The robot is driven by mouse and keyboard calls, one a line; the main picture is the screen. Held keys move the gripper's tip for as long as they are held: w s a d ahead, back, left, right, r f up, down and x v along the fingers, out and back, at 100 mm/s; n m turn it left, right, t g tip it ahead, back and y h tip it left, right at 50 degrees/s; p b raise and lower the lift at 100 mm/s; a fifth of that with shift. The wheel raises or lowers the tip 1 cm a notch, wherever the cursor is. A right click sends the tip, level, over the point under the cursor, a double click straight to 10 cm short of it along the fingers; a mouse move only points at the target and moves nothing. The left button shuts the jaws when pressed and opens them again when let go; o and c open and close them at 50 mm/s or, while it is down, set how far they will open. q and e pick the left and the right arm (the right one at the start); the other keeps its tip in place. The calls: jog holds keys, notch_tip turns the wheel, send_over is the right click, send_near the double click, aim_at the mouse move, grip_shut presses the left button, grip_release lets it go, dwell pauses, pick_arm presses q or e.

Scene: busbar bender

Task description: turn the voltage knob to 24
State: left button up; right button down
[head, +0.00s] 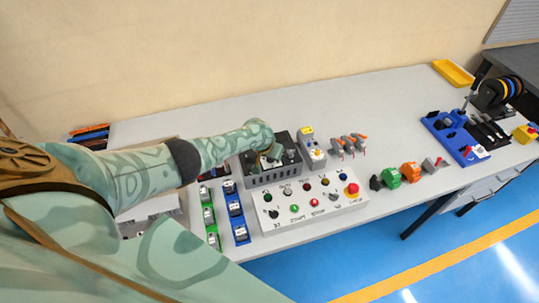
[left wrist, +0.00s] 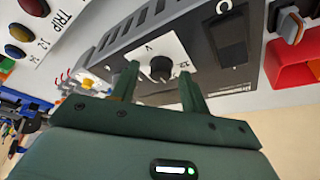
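The voltage knob (left wrist: 162,68) is a small black knob on a white plate (left wrist: 150,47) marked "V" and "12", on the front of a dark grey power supply box. In the head view the box (head: 272,178) stands at the table's middle. My left gripper (left wrist: 160,85) is open, with one green finger on each side of the knob and gaps visible. How near the fingertips are to the plate is hard to tell. In the head view my left gripper (head: 270,153) is over the box, and my arm hides the knob. The knob's setting is not readable. My right gripper is not in view.
A black rocker switch (left wrist: 230,40) sits beside the knob plate. A white button panel (head: 325,213) with a red mushroom button (head: 352,189) stands in front of the box. Breakers on green (head: 210,222) and blue (head: 237,218) strips lie left.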

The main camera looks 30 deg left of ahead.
pick_arm(q)
jog(key=shift+r, duration=0.1)
jog(key=shift+s+r+p, duration=0.1)
jog(key=shift+r+p, duration=0.25)
jog(key=shift+p, duration=0.1)
jog(key=p+v, duration=0.5)
jog(key=shift+r, duration=0.45)
jog(key=p+v, duration=0.4)
jog(key=v, duration=0.5)
jog(key=shift+s+r, duration=0.15)
jog(key=shift+s, duration=0.1)
